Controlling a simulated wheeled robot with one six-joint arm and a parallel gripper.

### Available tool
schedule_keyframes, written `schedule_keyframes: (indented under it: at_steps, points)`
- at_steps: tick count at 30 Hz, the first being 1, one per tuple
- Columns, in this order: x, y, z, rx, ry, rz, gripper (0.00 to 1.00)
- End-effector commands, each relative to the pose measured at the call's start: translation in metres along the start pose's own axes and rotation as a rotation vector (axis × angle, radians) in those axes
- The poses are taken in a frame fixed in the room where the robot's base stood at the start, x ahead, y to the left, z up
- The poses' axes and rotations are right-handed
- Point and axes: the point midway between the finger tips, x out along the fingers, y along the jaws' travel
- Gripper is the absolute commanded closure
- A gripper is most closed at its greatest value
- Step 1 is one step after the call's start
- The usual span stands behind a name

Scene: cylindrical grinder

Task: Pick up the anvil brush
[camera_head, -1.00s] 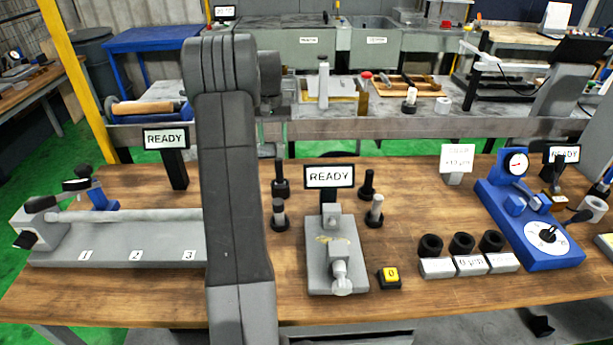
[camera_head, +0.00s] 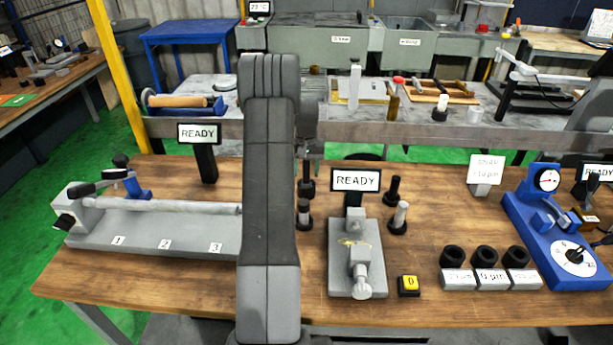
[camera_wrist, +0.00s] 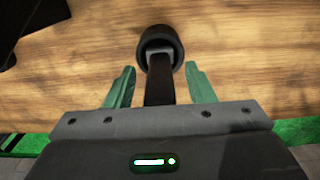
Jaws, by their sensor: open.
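In the wrist view my gripper (camera_wrist: 160,75) is open, with its two green fingers apart. A dark upright handle (camera_wrist: 160,85) runs between them, with a clear gap on each side. Its far end meets a grey part in a round black base (camera_wrist: 161,45). This looks like the anvil brush, but I cannot be sure. In the head view my arm hides the gripper. Slim uprights with black bases stand around the grey anvil fixture (camera_head: 343,270): a dark one (camera_head: 307,178) at back left, a silver-topped one (camera_head: 304,215) in front of it, and two at right (camera_head: 393,191), (camera_head: 400,217).
A READY sign (camera_head: 356,180) stands behind the fixture and a yellow-topped button (camera_head: 409,285) to its right. Black rings on labelled blocks (camera_head: 490,280) and a blue gauge stand (camera_head: 560,240) are farther right. A long grey bench fixture (camera_head: 160,228) is at left.

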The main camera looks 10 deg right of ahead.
Motion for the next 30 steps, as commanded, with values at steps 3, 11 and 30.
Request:
schedule_keyframes:
  at_steps: [3, 11, 30]
  points:
    - [0.010, 0.000, 0.000, 0.000, 0.000, 0.000, 0.51]
    - [0.012, 0.000, 0.000, 0.000, 0.001, 0.000, 0.55]
    - [-0.005, 0.000, -0.001, 0.000, 0.005, 0.000, 0.99]
